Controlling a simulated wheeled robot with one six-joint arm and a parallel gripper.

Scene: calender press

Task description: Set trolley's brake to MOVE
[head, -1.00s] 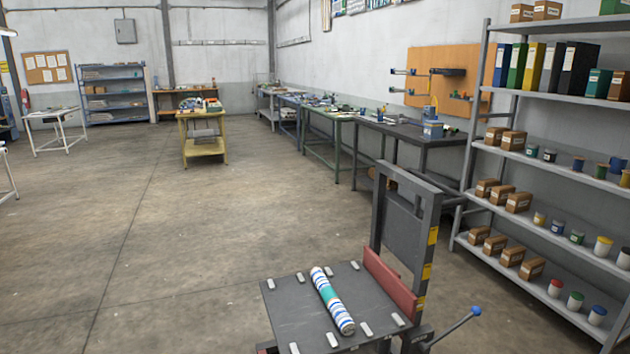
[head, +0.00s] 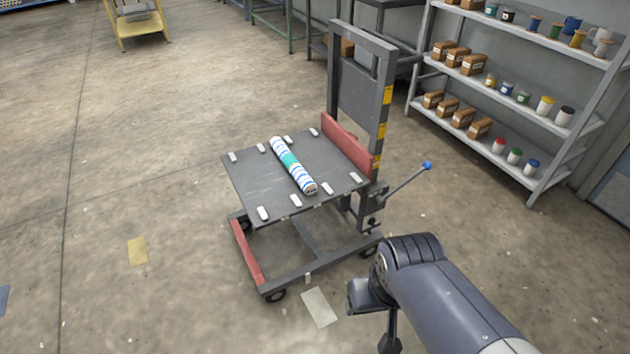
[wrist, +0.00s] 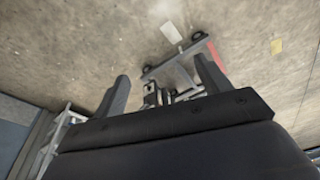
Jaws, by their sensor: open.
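The trolley (head: 285,279) stands on the floor in the middle of the head view, a dark frame with red parts on small wheels. A striped roll (head: 292,165) lies on its platform (head: 250,188). A lever with a blue knob (head: 427,166) sticks out from the trolley's right side. I cannot tell which small part is the brake, and I can read no MOVE marking. In the wrist view the trolley's base (wrist: 172,64) shows beyond my gripper (wrist: 163,85), whose fingers are apart and empty. In the head view my arm is at lower right, short of the trolley.
A grey shelf unit (head: 560,118) with boxes and jars stands behind on the right. Workbenches line the back. A white sheet (head: 319,307) and a yellow patch (head: 138,251) lie on the floor.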

